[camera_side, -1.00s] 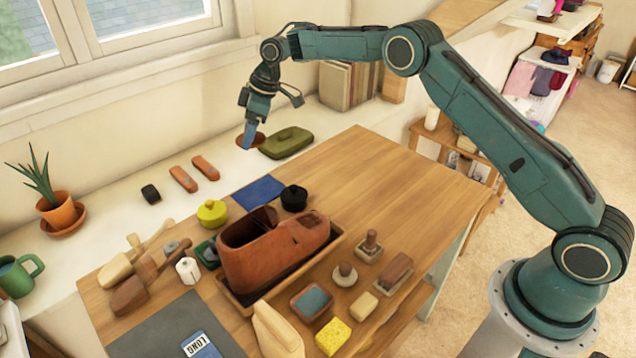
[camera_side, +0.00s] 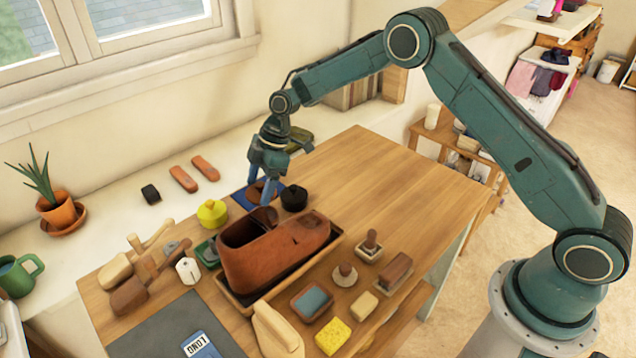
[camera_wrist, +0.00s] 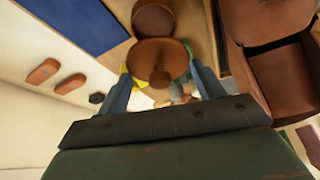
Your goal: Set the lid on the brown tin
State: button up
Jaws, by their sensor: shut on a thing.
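My gripper (camera_side: 260,195) is shut on a round brown lid (camera_side: 258,188) with a knob, held between its two blue fingers. In the wrist view my gripper (camera_wrist: 161,86) has the lid (camera_wrist: 160,60) between the fingers, knob toward the camera. The brown tin (camera_wrist: 154,17) shows just past the lid's edge, partly hidden by it. In the side view the tin is largely hidden behind the shoe and a finger. The lid is close to the tin, off to one side of it in the wrist view; I cannot tell whether they touch.
A large brown shoe (camera_side: 277,262) in a tray stands right beside my gripper. Brushes lie to the left. The table's far right (camera_side: 400,180) is clear.

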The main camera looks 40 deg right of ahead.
jog(key=shift+f, duration=0.1)
jog(key=shift+f, duration=2.3)
jog(key=shift+f, duration=1.1)
dwell(0.6)
jog(key=o, duration=1)
jog(key=shift+r, duration=0.1)
jog(key=shift+v, duration=6.85)
jog(key=shift+r, duration=0.1)
